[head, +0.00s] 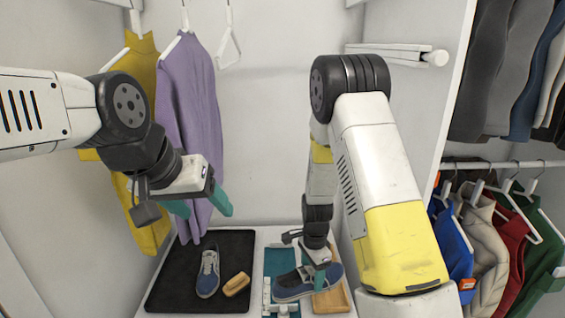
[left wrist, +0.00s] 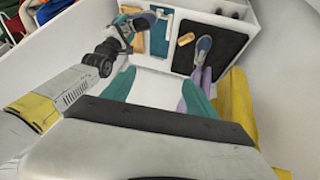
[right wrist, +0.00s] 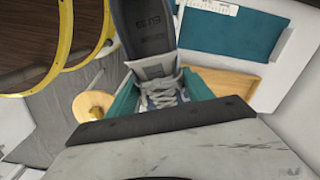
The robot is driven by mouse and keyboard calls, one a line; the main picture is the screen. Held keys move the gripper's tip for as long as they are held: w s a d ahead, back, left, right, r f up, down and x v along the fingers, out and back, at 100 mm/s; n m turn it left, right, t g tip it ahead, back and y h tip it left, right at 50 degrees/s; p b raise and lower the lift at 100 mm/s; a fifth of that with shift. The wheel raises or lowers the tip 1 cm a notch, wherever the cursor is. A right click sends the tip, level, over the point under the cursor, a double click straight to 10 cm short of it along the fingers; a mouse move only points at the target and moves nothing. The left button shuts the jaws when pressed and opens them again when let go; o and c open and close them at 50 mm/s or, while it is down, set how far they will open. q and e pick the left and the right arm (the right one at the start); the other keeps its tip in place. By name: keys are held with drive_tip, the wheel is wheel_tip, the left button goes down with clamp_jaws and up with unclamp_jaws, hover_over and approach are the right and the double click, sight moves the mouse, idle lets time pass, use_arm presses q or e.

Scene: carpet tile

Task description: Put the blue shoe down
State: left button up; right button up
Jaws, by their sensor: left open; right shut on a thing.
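A blue shoe (head: 290,287) is held by my right gripper (head: 318,268) above the teal mat (head: 281,257) and the wooden tray (head: 335,301). The right wrist view shows its grey laces (right wrist: 160,92) between the teal fingers and its dark insole (right wrist: 143,25) pointing away. Whether its sole touches anything below is hidden. A second blue shoe (head: 208,274) lies on the black mat (head: 185,287) to the left; it also shows in the left wrist view (left wrist: 204,45).
A wooden brush (head: 236,284) lies on the black mat beside the second shoe. A yellow garment (head: 140,60) and a purple sweater (head: 190,100) hang at the left. More clothes (head: 500,240) hang at the right, behind a white panel.

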drive_tip(key=d+r+n, duration=0.2)
drive_tip(key=r+n, duration=0.1)
drive_tip(key=n, duration=0.1)
drive_tip(key=w+d+r+n, duration=0.1)
drive_tip(key=d+r+n, duration=0.1)
drive_tip(key=n, duration=0.2)
drive_tip(key=w+d+r+n, duration=0.1)
drive_tip(key=d+r+n, duration=0.1)
drive_tip(key=n, duration=0.3)
drive_tip(key=shift+d+r, duration=0.3)
drive_tip(key=shift+r, duration=0.55)
